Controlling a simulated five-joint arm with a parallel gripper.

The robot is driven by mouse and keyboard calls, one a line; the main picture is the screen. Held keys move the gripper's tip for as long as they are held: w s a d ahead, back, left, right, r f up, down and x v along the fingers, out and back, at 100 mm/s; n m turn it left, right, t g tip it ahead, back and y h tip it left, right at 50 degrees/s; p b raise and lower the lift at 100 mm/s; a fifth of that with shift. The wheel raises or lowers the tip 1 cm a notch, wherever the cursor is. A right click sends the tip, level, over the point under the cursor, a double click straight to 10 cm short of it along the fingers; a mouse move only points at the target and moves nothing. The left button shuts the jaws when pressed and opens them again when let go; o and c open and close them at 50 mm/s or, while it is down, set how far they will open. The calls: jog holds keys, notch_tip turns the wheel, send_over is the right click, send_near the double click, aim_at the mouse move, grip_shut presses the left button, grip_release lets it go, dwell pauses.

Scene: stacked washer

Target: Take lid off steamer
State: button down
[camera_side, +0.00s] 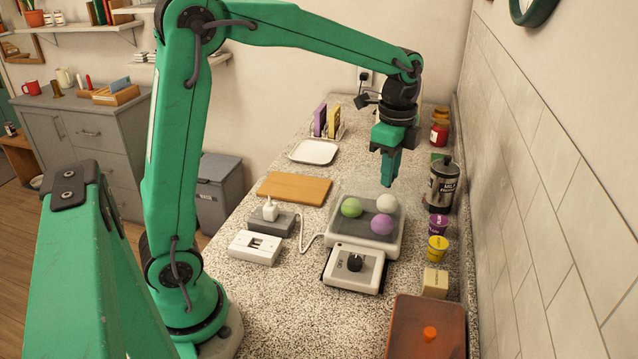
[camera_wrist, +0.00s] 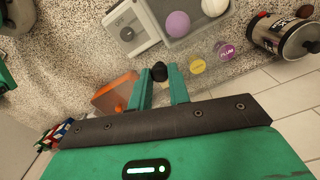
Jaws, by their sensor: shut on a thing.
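The steamer (camera_side: 352,283) stands on the counter, with a dial on its front and a pale tray behind it. Green (camera_side: 351,207), white (camera_side: 386,206) and purple (camera_side: 382,225) balls lie in the tray. My gripper (camera_side: 388,180) is above the tray, pointing down. In the wrist view, my gripper (camera_wrist: 160,84) is shut on a dark knob (camera_wrist: 159,71), which appears to be the clear lid's. The lid (camera_side: 360,187) shows only as a faint see-through shape above the tray; its edges are hard to make out.
A metal canister (camera_side: 443,187), a purple cup (camera_side: 437,227) and a yellow cup (camera_side: 437,248) line the right wall side. An orange box (camera_side: 425,312) is at the front.

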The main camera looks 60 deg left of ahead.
aim_at(404, 170)
jog(key=shift+s+d+r, duration=0.3)
jog(key=shift+d+r, duration=0.25)
jog(key=shift+d, duration=0.3)
jog(key=shift+w, duration=0.1)
jog(key=w+a, duration=0.1)
jog(key=w, duration=0.1)
jog(key=w+a, duration=0.2)
jog(key=w, duration=0.1)
jog(key=w+a+f, duration=0.1)
jog(key=w+a, duration=0.1)
jog(key=shift+w, duration=0.15)
jog(key=w+a+f, duration=0.5)
jog(key=w+a, duration=0.1)
jog(key=a, duration=0.5)
jog(key=w+a+f, duration=0.5)
jog(key=a, duration=0.5)
jog(key=shift+f, duration=2.35)
jog(key=shift+f, duration=0.15)
jog(key=shift+f, duration=2.35)
jog(key=shift+f, duration=0.15)
